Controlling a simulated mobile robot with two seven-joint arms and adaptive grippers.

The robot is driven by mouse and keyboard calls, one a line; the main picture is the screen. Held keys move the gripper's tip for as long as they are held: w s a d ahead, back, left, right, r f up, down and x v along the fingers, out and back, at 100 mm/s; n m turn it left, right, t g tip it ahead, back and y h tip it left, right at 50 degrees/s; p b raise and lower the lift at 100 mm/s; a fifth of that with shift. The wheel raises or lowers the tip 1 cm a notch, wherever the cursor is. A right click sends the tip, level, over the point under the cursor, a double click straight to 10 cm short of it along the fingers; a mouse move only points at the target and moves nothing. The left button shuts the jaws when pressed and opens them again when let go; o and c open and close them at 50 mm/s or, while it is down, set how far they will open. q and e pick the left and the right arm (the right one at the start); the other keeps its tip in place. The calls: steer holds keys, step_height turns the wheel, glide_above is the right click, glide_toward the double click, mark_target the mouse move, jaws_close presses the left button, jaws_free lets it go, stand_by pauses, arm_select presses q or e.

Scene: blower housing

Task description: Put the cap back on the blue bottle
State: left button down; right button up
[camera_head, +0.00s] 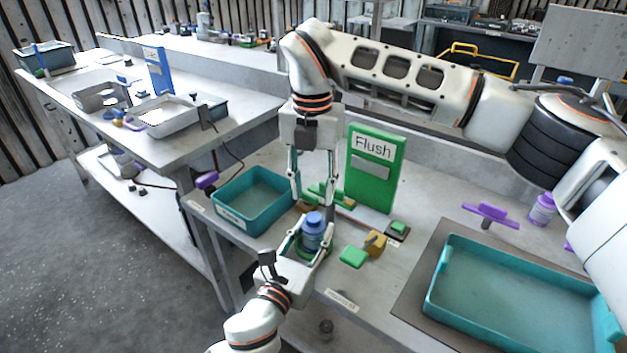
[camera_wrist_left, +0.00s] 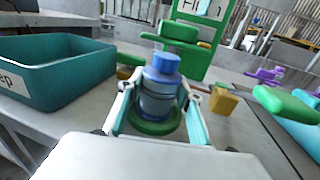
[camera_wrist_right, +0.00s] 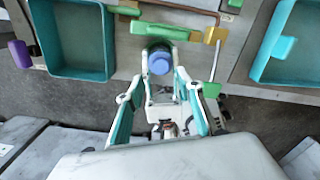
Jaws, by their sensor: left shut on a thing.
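The blue bottle (camera_head: 313,236) stands upright on a round green base (camera_wrist_left: 154,127). Its lighter blue cap (camera_head: 313,218) sits on top of it, and the cap also shows in the left wrist view (camera_wrist_left: 166,63) and from above in the right wrist view (camera_wrist_right: 160,64). I cannot tell how tightly the cap is seated. My left gripper (camera_head: 311,240) is shut on the bottle's body, one finger on each side. My right gripper (camera_head: 315,203) points down just above and behind the cap, its fingers apart with nothing between them.
A teal bin (camera_head: 232,216) stands left of the bottle. A green "Flush" panel (camera_head: 375,180) stands behind. A green block (camera_head: 353,257) and a yellow part (camera_head: 376,243) lie close on the right. A large teal tray (camera_head: 437,307) takes up the right side.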

mark_target(314, 217)
steer(key=n, duration=0.7)
steer(key=shift+r, duration=0.2)
steer(key=n, duration=0.7)
steer(key=shift+r, duration=0.2)
steer(key=n, duration=0.7)
steer(key=shift+d+r, duration=0.1)
steer(key=shift+r, duration=0.15)
steer(key=n, duration=0.6)
steer(key=shift+r+n, duration=0.15)
steer(key=shift+n, duration=0.15)
steer(key=shift+f, duration=4)
